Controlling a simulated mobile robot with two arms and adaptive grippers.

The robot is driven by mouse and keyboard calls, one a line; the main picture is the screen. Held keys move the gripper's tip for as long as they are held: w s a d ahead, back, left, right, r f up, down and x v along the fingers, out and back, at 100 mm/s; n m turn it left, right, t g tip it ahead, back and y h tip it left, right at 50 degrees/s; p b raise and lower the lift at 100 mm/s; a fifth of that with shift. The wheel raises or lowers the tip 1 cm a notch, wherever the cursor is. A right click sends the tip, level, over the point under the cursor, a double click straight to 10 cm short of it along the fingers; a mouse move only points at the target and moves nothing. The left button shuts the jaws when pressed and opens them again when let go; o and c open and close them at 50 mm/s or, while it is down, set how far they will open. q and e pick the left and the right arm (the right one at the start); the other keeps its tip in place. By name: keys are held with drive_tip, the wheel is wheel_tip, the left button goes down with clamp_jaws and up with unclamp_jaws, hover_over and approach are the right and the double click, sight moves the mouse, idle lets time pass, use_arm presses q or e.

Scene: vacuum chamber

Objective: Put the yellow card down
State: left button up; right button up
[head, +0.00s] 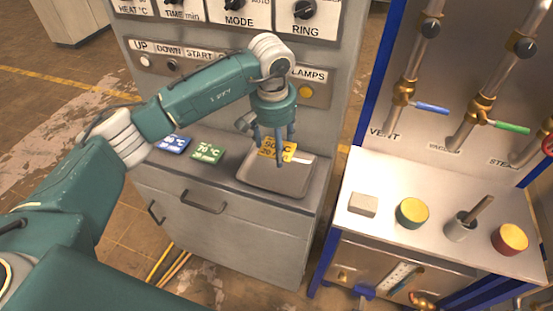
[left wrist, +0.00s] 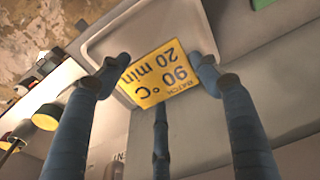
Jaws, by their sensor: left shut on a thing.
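The yellow card (head: 290,153) reads 90 °C, 20 min; it also shows in the left wrist view (left wrist: 160,74). My left gripper (head: 270,148) points down over the shallow grey metal tray (head: 265,184) on the cabinet top. It is shut on the card, with fingers at the card's two sides in the left wrist view (left wrist: 157,72). The card is over the tray, partly hidden by the fingers in the head view. I cannot tell whether it touches the tray floor. My right gripper is not in view.
A blue card (head: 173,143) and a green card (head: 207,152) lie left of the tray. A control panel (head: 150,62) with knobs and buttons rises behind.

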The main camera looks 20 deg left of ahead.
sight(277, 171)
use_arm(q)
wheel_tip(277, 171, down, 4)
drive_tip(key=shift+d+r+p, duration=0.15)
drive_tip(key=shift+r+p, duration=0.1)
drive_tip(key=shift+p, duration=0.1)
drive_tip(key=shift+f, duration=0.4)
wheel_tip(277, 171, down, 2)
drive_tip(key=shift+f+p, duration=0.25)
drive_tip(key=shift+p, duration=0.35)
drive_tip(key=shift+f, duration=0.75)
drive_tip(key=o, duration=1.1)
drive_tip(key=shift+c, duration=0.2)
drive_tip(key=shift+r, duration=0.1)
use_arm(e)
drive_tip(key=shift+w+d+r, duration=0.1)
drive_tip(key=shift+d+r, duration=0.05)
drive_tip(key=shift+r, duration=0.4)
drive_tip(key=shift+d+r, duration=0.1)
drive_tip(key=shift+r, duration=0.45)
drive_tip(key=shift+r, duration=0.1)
